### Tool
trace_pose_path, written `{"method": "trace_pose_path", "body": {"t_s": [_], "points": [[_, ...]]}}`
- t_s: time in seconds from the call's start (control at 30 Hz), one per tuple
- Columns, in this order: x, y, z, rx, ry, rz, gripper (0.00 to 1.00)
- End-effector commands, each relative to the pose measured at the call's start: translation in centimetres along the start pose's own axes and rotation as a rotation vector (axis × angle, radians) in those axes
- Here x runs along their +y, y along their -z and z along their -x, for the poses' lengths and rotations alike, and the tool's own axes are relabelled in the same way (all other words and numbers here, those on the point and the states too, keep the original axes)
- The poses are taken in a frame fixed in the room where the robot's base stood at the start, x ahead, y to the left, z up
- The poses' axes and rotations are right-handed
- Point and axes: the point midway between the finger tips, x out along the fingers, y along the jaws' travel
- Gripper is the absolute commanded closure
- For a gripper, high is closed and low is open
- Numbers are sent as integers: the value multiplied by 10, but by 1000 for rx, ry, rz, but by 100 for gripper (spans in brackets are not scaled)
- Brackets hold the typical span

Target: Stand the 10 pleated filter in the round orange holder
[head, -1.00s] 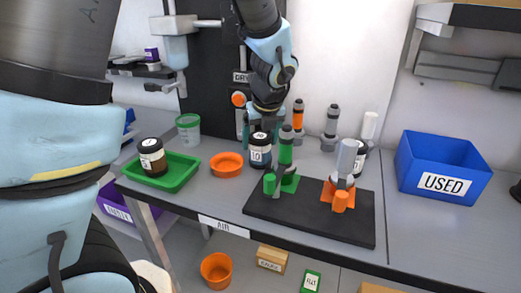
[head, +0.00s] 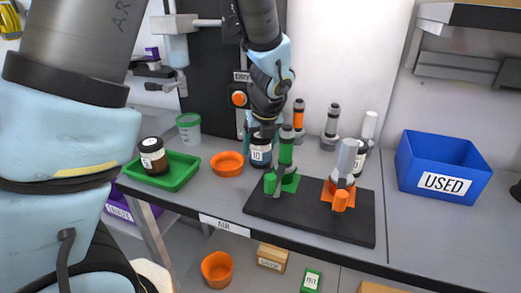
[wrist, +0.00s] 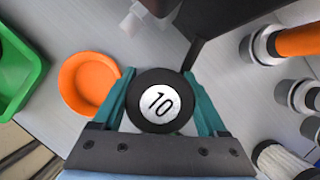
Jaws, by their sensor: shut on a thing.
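The 10 pleated filter (head: 260,154) has a black top with a white disc reading 10, and a white label on its side. It stands upright on the grey bench. My gripper (wrist: 161,100) is shut on it, with teal fingers on both sides of the black top; it also shows in the head view (head: 262,130). The round orange holder (head: 227,163) is a shallow round dish on the bench, just left of the filter. In the wrist view the holder (wrist: 88,82) is empty and lies left of my left finger, apart from the filter.
A green tray (head: 180,184) with a dark-topped jar (head: 153,156) is left of the holder. A black board (head: 312,217) with green and orange fittings stands at the front right. A blue USED bin (head: 442,168) is far right. A dark upright panel is behind.

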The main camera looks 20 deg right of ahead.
Motion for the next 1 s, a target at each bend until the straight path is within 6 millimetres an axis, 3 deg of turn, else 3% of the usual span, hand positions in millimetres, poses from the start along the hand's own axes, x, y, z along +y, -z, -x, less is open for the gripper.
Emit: {"method": "trace_pose_path", "body": {"t_s": [0.17,0.57,0.93,1.0], "points": [[0,0,0,-1,1,0,94],[2,-1,9,-2,3,2,94],[2,-26,68,-4,4,4,94],[11,-14,70,0,1,0,94]]}}
